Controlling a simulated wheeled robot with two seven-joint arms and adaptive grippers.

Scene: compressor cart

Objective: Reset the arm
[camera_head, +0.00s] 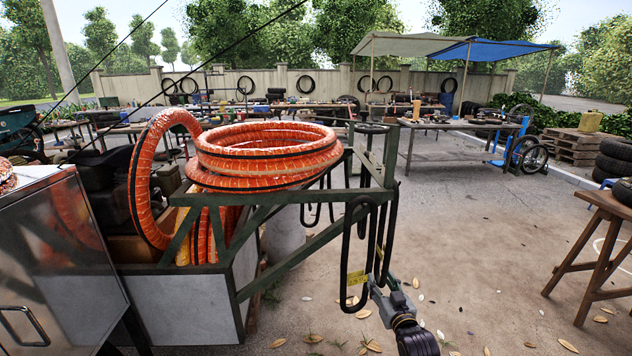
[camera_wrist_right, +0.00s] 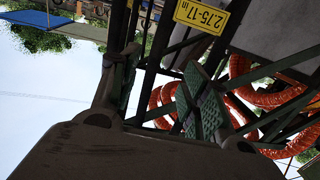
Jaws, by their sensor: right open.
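My right gripper (camera_head: 378,284) is low at the cart's right end, beside the hanging black inner tubes (camera_head: 348,235). In the right wrist view its two green-padded fingers (camera_wrist_right: 163,68) are spread apart. Dark strips and frame bars of the cart show between and behind them; I cannot tell whether a finger touches a tube. No held object shows. A yellow tag (camera_head: 357,277) on a tube reads 2.75-17 in the wrist view (camera_wrist_right: 202,14), upside down. My left gripper is not in view.
The green cart frame (camera_head: 290,247) carries coiled orange hose (camera_head: 268,160). A metal box (camera_head: 60,260) stands at left, a wooden table (camera_head: 606,203) at right. Workbenches (camera_head: 450,125) are behind. Open dirt ground (camera_head: 490,250) lies right of the cart.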

